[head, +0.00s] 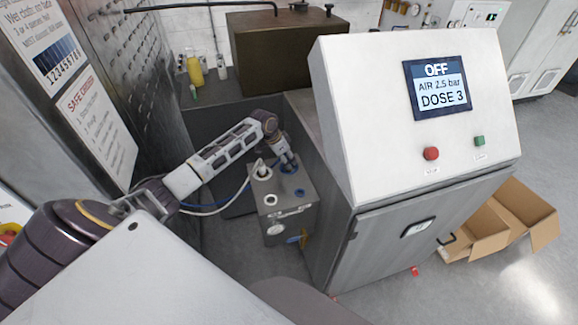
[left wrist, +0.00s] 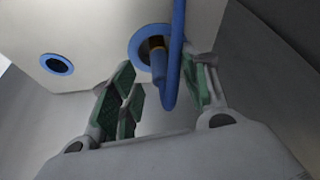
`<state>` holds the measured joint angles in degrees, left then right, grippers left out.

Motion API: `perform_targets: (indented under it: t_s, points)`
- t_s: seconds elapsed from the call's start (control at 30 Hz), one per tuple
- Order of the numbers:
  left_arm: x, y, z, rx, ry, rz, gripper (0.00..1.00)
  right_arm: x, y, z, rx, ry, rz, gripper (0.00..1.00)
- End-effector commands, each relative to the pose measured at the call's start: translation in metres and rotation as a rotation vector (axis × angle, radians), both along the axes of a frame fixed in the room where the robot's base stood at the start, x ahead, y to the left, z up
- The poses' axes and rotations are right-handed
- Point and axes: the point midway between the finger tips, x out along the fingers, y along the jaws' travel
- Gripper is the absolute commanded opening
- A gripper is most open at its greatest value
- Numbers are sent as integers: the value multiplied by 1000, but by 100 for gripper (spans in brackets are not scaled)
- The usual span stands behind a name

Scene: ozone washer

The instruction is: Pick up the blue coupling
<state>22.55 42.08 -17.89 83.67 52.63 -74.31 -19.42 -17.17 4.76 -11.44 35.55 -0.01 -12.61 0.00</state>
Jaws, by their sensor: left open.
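The blue coupling (left wrist: 158,64) shows in the left wrist view below a brown and dark collar, at a blue-ringed port (left wrist: 138,50) on a pale surface. A blue hose (left wrist: 177,50) bends in a loop beside it. My left gripper (left wrist: 160,88) is open, with green-padded fingers on either side of the coupling and hose. I cannot tell whether either pad touches. My right gripper is not in view.
A control cabinet (head: 340,110) stands close to the right of the box. A perforated metal wall (head: 125,80) rises at the left. A second blue-ringed port (left wrist: 57,65) lies left of the coupling. Blue and white hoses (head: 215,205) run left of the box.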

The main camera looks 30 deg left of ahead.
Motion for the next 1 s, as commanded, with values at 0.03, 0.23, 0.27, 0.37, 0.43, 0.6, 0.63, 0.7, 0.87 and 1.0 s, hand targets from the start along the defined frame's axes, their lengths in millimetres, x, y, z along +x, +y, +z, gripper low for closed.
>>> perform_targets:
  t_s: [0.03,0.23,0.27,0.37,0.43,0.6,0.63,0.7,0.87,1.0]
  points:
    - [2,0,-3,-1,1,1,46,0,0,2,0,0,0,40]
    - [9,-3,-19,-1,1,1,46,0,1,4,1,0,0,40]
    - [10,-3,-21,-1,1,1,46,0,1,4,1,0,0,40]
    - [11,-4,-25,0,0,0,46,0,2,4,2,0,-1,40]
    - [12,-4,-27,1,0,0,46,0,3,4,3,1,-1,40]
    - [12,-4,-27,1,0,0,46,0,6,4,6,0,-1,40]
    - [12,-4,-27,1,0,0,46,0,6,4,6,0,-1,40]
    - [12,-4,-27,1,0,0,46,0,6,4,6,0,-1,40]
    - [11,-4,-27,1,0,0,46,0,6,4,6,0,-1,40]
    - [11,-4,-27,1,0,0,29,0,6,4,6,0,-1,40]
